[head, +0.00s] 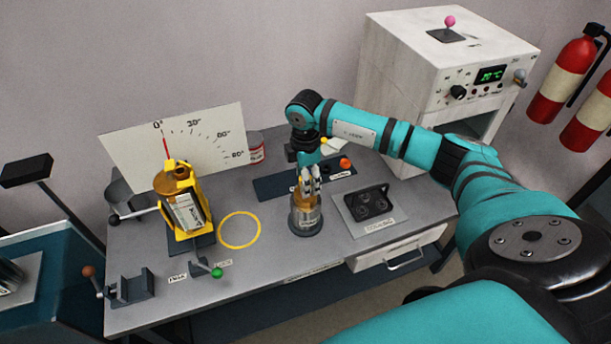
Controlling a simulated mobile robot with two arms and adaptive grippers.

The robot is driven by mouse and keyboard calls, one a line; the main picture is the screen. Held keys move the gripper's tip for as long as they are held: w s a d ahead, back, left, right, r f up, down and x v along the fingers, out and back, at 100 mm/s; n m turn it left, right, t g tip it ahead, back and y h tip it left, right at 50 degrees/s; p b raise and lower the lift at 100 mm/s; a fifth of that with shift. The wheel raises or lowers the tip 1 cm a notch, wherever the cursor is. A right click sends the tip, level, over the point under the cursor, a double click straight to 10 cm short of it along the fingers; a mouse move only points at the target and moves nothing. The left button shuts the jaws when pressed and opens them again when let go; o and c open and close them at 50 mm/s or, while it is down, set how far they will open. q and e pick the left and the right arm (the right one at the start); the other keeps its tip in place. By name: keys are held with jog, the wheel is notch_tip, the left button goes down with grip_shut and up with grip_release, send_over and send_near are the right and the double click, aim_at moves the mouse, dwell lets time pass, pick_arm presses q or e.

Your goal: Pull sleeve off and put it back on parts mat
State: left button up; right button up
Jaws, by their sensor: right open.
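My right gripper (309,188) points down at the top of a metal cylinder with a brass-coloured upper part (305,218). Its fingers are open, and I cannot tell whether they touch the cylinder. The cylinder stands upright on the grey table, just in front of the dark blue parts mat (270,188). The mat carries an orange part (345,163) and small dark parts, partly hidden by my arm. I cannot tell which piece is the sleeve. My left gripper is not in view.
A yellow tilting fixture (183,208) stands at left before an angle-scale board (122,150). A yellow ring (239,230) marks bare table. A dark cooling stand (371,203) is at right, near a white cabinet (400,60). A small vise (133,287) sits front left.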

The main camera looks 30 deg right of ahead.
grip_shut()
dwell(0.8)
jog(key=shift+r+p, duration=0.55)
jog(key=shift+r, duration=0.15)
dwell(0.6)
jog(key=shift+r+p, duration=1.65)
jog(key=shift+r, duration=0.5)
